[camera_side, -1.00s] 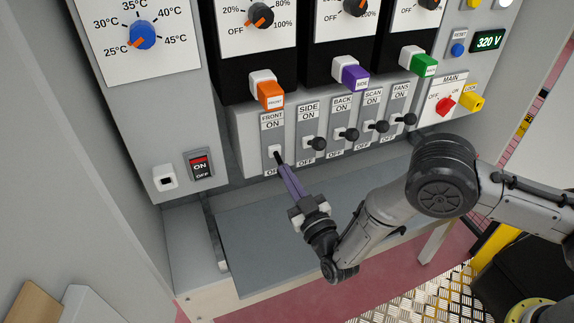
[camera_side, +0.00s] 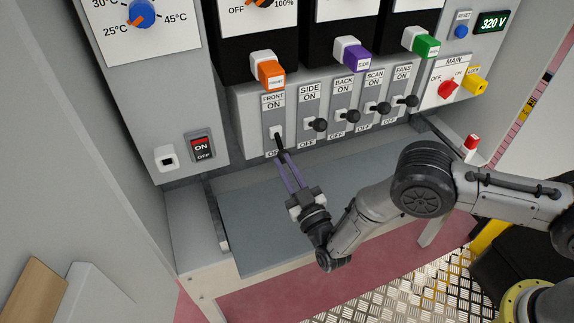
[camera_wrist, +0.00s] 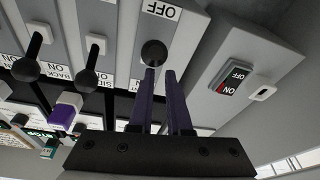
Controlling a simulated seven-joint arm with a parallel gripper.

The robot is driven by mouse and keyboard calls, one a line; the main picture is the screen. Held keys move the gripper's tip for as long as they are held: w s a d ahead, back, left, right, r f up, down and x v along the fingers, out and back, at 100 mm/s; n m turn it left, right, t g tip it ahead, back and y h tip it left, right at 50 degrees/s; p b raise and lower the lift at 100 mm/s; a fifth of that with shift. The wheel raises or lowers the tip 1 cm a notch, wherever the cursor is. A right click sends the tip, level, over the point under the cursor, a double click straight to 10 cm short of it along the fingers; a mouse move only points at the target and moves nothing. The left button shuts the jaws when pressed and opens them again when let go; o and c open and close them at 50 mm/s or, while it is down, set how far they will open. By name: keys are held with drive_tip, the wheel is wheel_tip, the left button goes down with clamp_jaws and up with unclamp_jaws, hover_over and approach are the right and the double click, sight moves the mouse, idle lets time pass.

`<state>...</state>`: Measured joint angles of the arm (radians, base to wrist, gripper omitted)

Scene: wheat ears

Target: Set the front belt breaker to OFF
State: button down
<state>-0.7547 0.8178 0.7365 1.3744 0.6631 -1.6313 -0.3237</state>
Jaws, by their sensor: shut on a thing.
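The front belt breaker (camera_side: 267,113) is the leftmost of a row of switches, with ON at its top and OFF at its bottom. Its dark lever (camera_side: 279,141) tilts down toward the OFF label; in the wrist view its round black knob (camera_wrist: 154,51) shows just beyond the fingertips, near the OFF label. My gripper (camera_side: 285,156) comes from below with its purple fingers at the lever end and is shut on the lever. The fingertips (camera_wrist: 160,73) partly cover the lower part of the knob. The front OFF label is mostly hidden in the side view.
The side breaker lever (camera_side: 319,124) stands close on the right, with back, scan and fans levers beyond it, sticking outward. An orange tag (camera_side: 270,73) is above. A red rocker switch (camera_side: 202,147) is to the left. The grey shelf (camera_side: 245,215) below is clear.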

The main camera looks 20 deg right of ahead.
drive_tip(key=shift+w+d+f+g, duration=0.2)
drive_tip(key=shift+d+f, duration=0.1)
drive_tip(key=shift+f, duration=0.2)
drive_tip(key=shift+w+d+f+g, duration=0.1)
drive_tip(key=shift+d+f+g, duration=0.15)
drive_tip(key=shift+f, duration=0.2)
drive_tip(key=s+a+r, duration=0.2)
drive_tip(key=s+r, duration=0.2)
drive_tip(key=r, duration=0.1)
drive_tip(key=s+f, duration=0.3)
drive_tip(key=f, duration=0.6)
drive_tip(key=shift+s+d+f+t, duration=0.2)
drive_tip(key=shift+d+f+t, duration=0.15)
drive_tip(key=shift+d+t, duration=0.1)
